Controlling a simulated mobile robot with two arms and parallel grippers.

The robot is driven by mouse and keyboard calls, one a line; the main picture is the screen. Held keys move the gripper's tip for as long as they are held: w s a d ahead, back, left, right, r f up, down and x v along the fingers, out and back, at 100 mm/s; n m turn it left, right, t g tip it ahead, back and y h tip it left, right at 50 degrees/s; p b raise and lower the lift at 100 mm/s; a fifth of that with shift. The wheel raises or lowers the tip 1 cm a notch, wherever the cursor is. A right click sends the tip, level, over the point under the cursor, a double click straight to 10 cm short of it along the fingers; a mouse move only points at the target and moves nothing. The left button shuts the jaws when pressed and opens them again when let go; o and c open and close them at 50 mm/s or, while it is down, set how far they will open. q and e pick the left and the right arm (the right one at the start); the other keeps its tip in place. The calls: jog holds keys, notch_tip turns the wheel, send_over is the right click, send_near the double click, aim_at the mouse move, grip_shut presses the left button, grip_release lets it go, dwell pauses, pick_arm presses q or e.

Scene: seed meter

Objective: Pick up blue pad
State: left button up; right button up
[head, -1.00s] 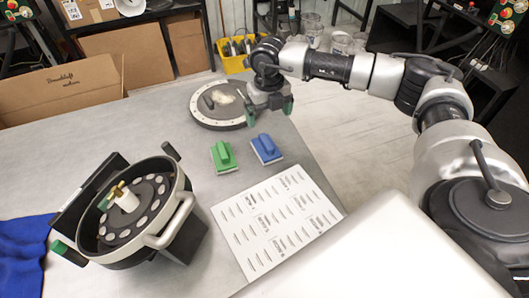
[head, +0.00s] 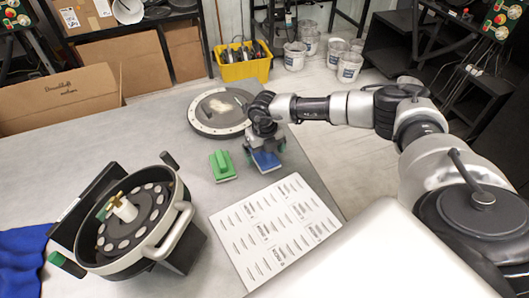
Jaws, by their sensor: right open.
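The blue pad (head: 266,161) lies on the grey table, right of the green pad (head: 222,166) and just behind the white printed sheet. My right gripper (head: 264,150) is directly over the blue pad, with its fingers low around the pad's handle. It is open. The gripper and wrist cover the upper part of the pad, so I cannot tell whether the fingers touch it. My left gripper is not in view.
A seed meter (head: 139,214) with a metal handle stands at left. A round disc plate (head: 218,110) lies behind the pads. The white sheet (head: 277,231) lies in front. A blue cloth (head: 22,262) is at far left. The table's right edge is close to the blue pad.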

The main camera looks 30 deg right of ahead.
jog(key=shift+f, duration=0.55)
jog(key=c, duration=1.1)
jog(key=shift+o, duration=0.2)
jog(key=shift+r, duration=0.15)
jog(key=shift+r, duration=0.25)
jog(key=r, duration=0.1)
jog(key=r+b, duration=0.1)
jog(key=r, duration=0.1)
jog(key=shift+s+d+r+b, duration=0.15)
jog(key=shift+s+r+b, duration=0.15)
jog(key=s+d+r+b, duration=0.2)
jog(key=s+r, duration=0.4)
jog(key=s, duration=0.4)
jog(key=shift+s+d+r, duration=0.15)
jog(key=shift+s+r, duration=0.2)
jog(key=shift+s, duration=0.05)
